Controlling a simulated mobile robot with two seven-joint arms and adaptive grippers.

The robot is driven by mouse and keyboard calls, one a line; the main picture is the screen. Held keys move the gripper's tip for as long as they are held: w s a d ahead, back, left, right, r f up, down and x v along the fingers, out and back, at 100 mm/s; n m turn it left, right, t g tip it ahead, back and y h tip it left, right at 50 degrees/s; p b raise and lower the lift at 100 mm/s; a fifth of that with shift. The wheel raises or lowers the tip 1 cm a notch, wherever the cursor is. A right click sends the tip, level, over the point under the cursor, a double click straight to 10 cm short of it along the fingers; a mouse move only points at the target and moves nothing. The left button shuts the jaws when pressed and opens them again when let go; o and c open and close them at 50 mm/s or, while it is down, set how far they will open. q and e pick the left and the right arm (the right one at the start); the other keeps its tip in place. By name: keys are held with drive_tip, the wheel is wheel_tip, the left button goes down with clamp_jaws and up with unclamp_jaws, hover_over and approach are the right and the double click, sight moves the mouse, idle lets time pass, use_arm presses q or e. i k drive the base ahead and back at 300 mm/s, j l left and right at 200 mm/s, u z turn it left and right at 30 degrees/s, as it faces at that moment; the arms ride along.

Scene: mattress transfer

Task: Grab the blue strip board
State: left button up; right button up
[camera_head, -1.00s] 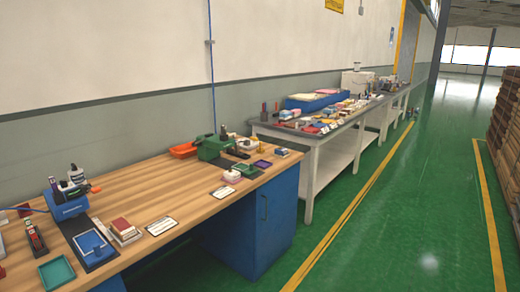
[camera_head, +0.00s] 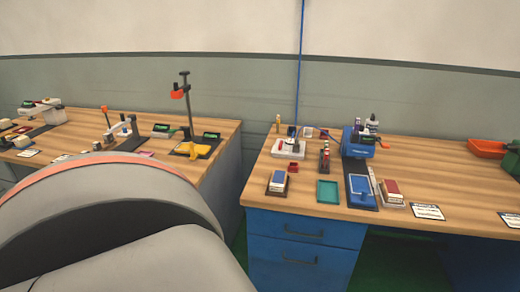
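No object is clearly a blue strip board. The closest in colour is a small flat blue piece (camera_head: 362,187) on a dark mat, below a blue device (camera_head: 358,146) on the right wooden workbench (camera_head: 325,216). A small stack with a blue top (camera_head: 278,180) lies farther left on the same bench. Neither of my grippers is in view, and nothing in view is held. A large grey rounded part at the lower left, probably my own arm, hides some of the left bench.
A second workbench (camera_head: 225,135) stands to the left, with a post stand (camera_head: 187,105) on it and a narrow gap between the benches. A teal tray (camera_head: 327,191), label cards (camera_head: 428,211) and a red-orange bin (camera_head: 487,149) are on the right bench. A grey-and-white wall is behind.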

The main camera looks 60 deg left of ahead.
sight(277, 184)
drive_tip(key=u, duration=1.7)
